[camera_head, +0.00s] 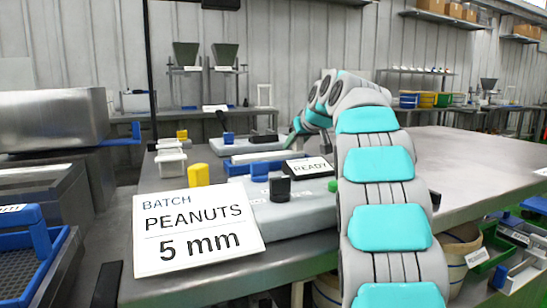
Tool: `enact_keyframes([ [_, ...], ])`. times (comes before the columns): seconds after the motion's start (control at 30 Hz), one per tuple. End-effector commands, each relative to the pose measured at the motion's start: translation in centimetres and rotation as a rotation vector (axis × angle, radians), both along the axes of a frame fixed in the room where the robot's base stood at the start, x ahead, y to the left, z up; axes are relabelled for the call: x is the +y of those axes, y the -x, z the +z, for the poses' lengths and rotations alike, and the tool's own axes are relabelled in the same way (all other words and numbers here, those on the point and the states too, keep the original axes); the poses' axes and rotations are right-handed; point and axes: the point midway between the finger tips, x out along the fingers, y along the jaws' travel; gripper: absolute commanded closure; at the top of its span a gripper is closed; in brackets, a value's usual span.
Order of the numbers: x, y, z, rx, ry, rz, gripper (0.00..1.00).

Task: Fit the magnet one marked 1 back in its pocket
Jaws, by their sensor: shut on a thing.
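My teal and grey arm comes up from the lower right and bends over toward the back of the bench. My gripper (296,141) is small and far off at the arm's end, low over the bench behind the READY sign. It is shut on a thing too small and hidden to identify. No mark "1" can be read anywhere. I cannot make out a pocket.
A sign reading BATCH PEANUTS 5 mm (199,229) stands at the front. The READY sign (308,167), a yellow block (198,174), white containers (170,160) and a blue block (228,138) crowd the left bench. The steel bench top (470,165) is clear at right.

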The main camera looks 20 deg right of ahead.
Motion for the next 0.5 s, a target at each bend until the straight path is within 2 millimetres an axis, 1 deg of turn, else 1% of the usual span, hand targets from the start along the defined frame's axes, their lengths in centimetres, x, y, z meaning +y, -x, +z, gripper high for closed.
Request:
enact_keyframes([
  [0.03, 0.00, 0.00, 0.00, 0.000, 0.000, 0.000, 0.82],
  [0.2, 0.00, 0.00, 0.00, 0.000, 0.000, 0.000, 1.00],
  [0.5, 0.00, 0.01, -0.01, 0.000, 0.000, 0.000, 1.00],
])
